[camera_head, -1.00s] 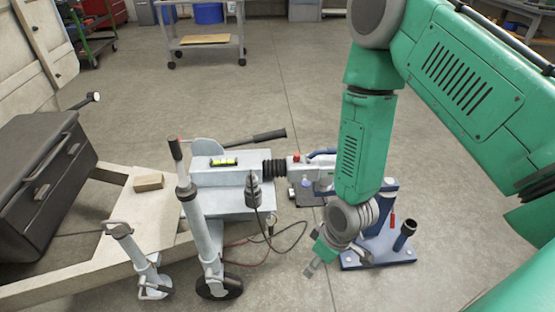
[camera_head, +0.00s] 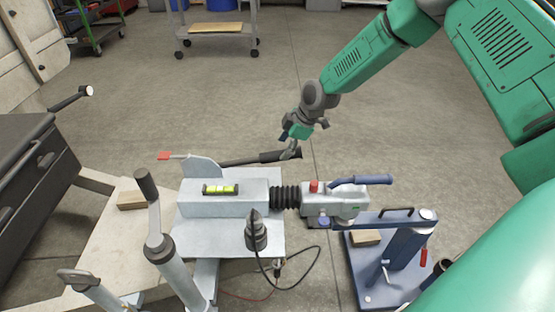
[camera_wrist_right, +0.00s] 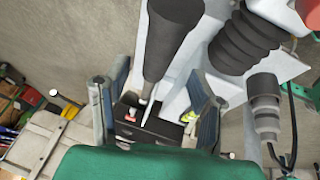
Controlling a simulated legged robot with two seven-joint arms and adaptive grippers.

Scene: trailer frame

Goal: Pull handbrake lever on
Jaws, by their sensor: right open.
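The handbrake lever (camera_head: 245,160) is a long dark bar with a black grip, lying nearly level behind the grey coupling housing (camera_head: 230,205) in the head view. My right gripper (camera_head: 291,143) is above the lever's right end, pointing down. In the right wrist view, its two fingers (camera_wrist_right: 157,110) are spread apart, with the lever's black grip (camera_wrist_right: 172,40) running in from the top toward the space between them. I cannot tell whether a finger touches the lever. The gripper is not shut on it. My left gripper is not in view.
A black rubber bellows (camera_head: 285,198) joins the housing to the coupling head with a blue handle (camera_head: 362,180). A blue stand (camera_head: 385,270) supports it at right. A jockey-wheel post (camera_head: 180,265) and dark box (camera_head: 30,180) are at left. Floor behind the lever is clear.

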